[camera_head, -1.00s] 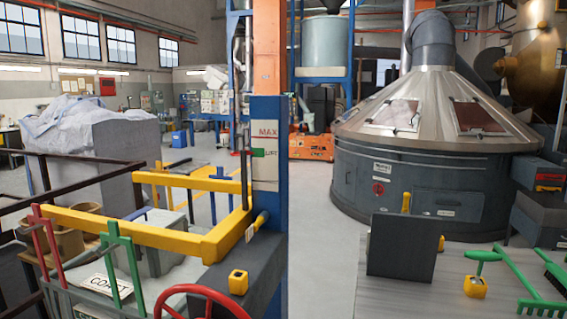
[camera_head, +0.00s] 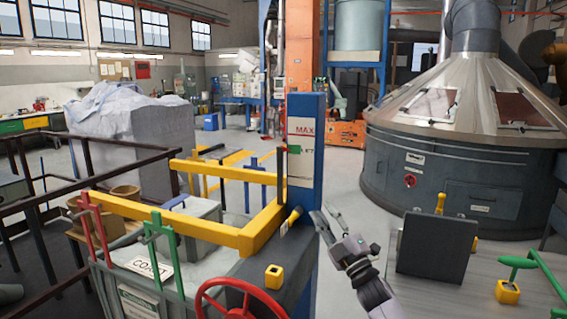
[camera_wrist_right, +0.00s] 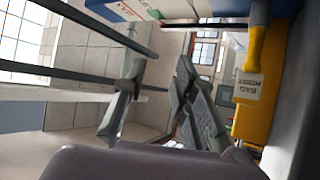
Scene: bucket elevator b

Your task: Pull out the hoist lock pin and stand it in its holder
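The hoist lock pin shows as a yellow handle (camera_head: 295,214) sticking out sideways by the blue post, at the end of the yellow frame. In the right wrist view the yellow handle (camera_wrist_right: 258,50) is at upper right, beside a lettered label. My right gripper (camera_head: 328,216) is open and empty, to the right of the pin and apart from it. Its two spread fingers (camera_wrist_right: 158,92) show in the right wrist view. My left gripper is not in view.
The blue post (camera_head: 304,150) stands beside the pin. A red handwheel (camera_head: 240,304) is in front of the grey housing. A dark upright panel (camera_head: 434,248) and a green-handled tool (camera_head: 516,262) stand on the right table.

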